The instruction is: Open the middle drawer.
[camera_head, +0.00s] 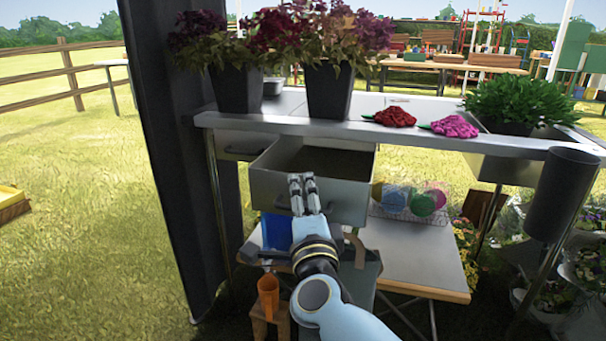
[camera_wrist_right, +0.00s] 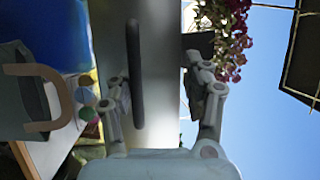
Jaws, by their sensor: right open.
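The middle drawer (camera_head: 340,196) is pulled out from under the metal table and its empty inside shows from above. Its grey front (camera_wrist_right: 165,45) fills the middle of the right wrist view. The dark bar handle (camera_wrist_right: 135,75) stands between my spread fingers there, closer to the left finger. My right gripper (camera_head: 303,184) is in front of the drawer front in the head view and covers part of it and most of the handle. The right gripper (camera_wrist_right: 163,85) is open and not closed on the handle. My left gripper is not in view.
Another drawer (camera_head: 240,146), to the left, is shut. A lower shelf (camera_head: 420,255) carries a wire rack with coloured balls.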

